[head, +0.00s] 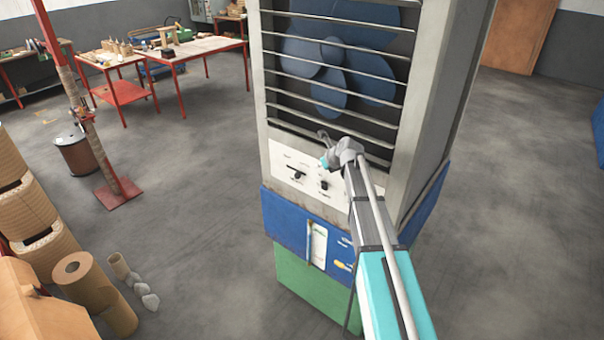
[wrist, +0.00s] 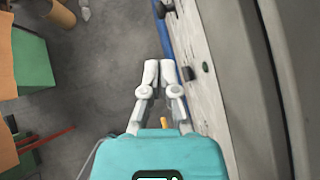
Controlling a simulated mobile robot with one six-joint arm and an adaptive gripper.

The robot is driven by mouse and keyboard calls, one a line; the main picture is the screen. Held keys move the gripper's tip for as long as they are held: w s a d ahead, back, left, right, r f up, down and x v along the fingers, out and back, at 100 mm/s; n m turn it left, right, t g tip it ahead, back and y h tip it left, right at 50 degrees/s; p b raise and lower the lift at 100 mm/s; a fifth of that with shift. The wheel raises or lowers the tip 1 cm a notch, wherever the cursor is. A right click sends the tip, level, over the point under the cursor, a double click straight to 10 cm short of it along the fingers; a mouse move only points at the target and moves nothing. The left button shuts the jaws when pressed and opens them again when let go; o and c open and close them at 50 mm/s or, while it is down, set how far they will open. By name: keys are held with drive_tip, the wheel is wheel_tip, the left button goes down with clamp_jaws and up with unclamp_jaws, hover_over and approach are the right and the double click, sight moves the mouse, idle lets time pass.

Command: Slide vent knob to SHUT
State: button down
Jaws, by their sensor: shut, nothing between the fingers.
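The white control panel (head: 300,178) is on the front of the tall cooler, below its grille. It carries a dark knob on a slot (head: 298,174) and another dark knob (head: 323,185) lower right; the labels are too small to read, so I cannot tell which is the vent knob. In the wrist view the panel (wrist: 203,88) runs along the right, with a dark knob (wrist: 188,73) beside the fingertips. My gripper (wrist: 159,64) is shut and empty, apparently short of the panel. In the head view my gripper (head: 326,150) is in front of the panel's upper right.
The cooler has a slatted grille (head: 335,75) above and a blue lower section (head: 290,225) on a green base (head: 300,285). Cardboard rolls (head: 85,280) stand at lower left. Workbenches (head: 165,52) are at the back left. The floor around the cooler is open.

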sight(299, 175)
drive_tip(key=shift+f, duration=0.1)
idle(0.3)
drive_tip(key=b+x, duration=0.9)
drive_tip(key=x, duration=0.4)
drive_tip(key=shift+w+a+f+b, duration=0.1)
drive_tip(key=shift+w+f+b, duration=0.15)
drive_tip(key=shift+f+b, duration=0.1)
idle(0.4)
drive_tip(key=w+a, duration=0.4)
drive_tip(key=shift+w+a+r, duration=0.1)
drive_tip(key=shift+w+a, duration=0.25)
drive_tip(key=shift+a, duration=0.05)
drive_tip(key=shift+s+r, duration=0.1)
drive_tip(key=p+v, duration=0.9)
drive_tip(key=v, duration=0.5)
drive_tip(key=shift+p, duration=0.4)
